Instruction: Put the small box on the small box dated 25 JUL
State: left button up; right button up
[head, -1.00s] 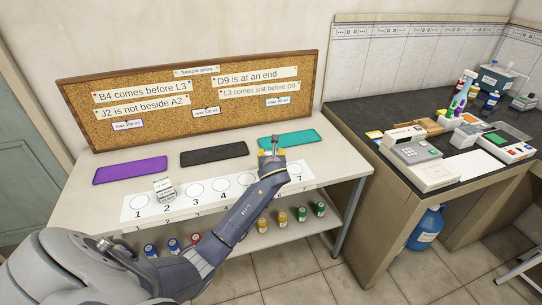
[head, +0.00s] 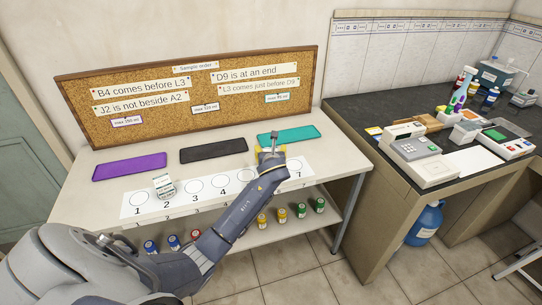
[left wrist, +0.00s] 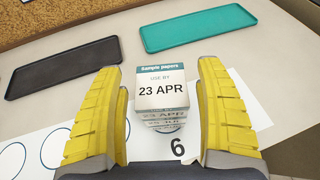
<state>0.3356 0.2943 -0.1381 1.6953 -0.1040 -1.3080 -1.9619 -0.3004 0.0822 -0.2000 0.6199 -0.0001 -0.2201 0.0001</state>
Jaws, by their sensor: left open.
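A small white box (left wrist: 163,88) with a teal band reads "Sample papers, USE BY 23 APR" in the left wrist view. It sits at the circle numbered 6, between the yellow fingers of my left gripper (left wrist: 162,110). The gripper is open, with a narrow gap on each side of the box. In the head view my left gripper (head: 271,152) is over the right part of the strip and hides this box. Another small white and green box or stack (head: 164,186) stands near circle 2; its date is too small to read. My right gripper is not in view.
A numbered white strip (head: 150,208) runs along the table front. Purple (head: 130,167), black (head: 213,151) and teal (head: 289,136) trays lie behind it, before a cork board (head: 80,115). Several coloured bottles stand on the shelf below. Instruments (head: 416,150) stand on the right bench.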

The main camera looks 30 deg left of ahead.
pick_arm(q)
jog(key=v, duration=1.2)
jog(key=s+d+f+n+h, duration=0.25)
jog(key=d+f+n, duration=0.3)
jog(key=f, duration=0.45)
jog(key=s+d+f+n+h, duration=0.1)
jog(key=d+f+n+h, duration=0.4)
jog(key=f, duration=0.5)
jog(key=s+d+f+n+g, duration=0.15)
jog(key=s+f, duration=0.25)
jog(key=f, duration=0.5)
jog(key=s+d+f+n+g, duration=0.1)
jog(key=s+f+n, duration=0.25)
jog(key=f, duration=0.55)
jog(key=s+f+n+g, duration=0.4)
jog(key=s+f+n, duration=0.1)
jog(key=s+f, duration=1.5)
jog(key=s+f+n+g, duration=0.1)
jog(key=s+f, duration=0.3)
jog(key=s, duration=0.9)
jog(key=s+a+f+n+g, duration=0.1)
jog(key=s+f+n, duration=0.3)
jog(key=s, duration=0.9)
jog(key=shift+s+a+f+g, duration=0.35)
jog(key=shift+f+g, duration=0.15)
jog(key=shift+g, duration=0.15)
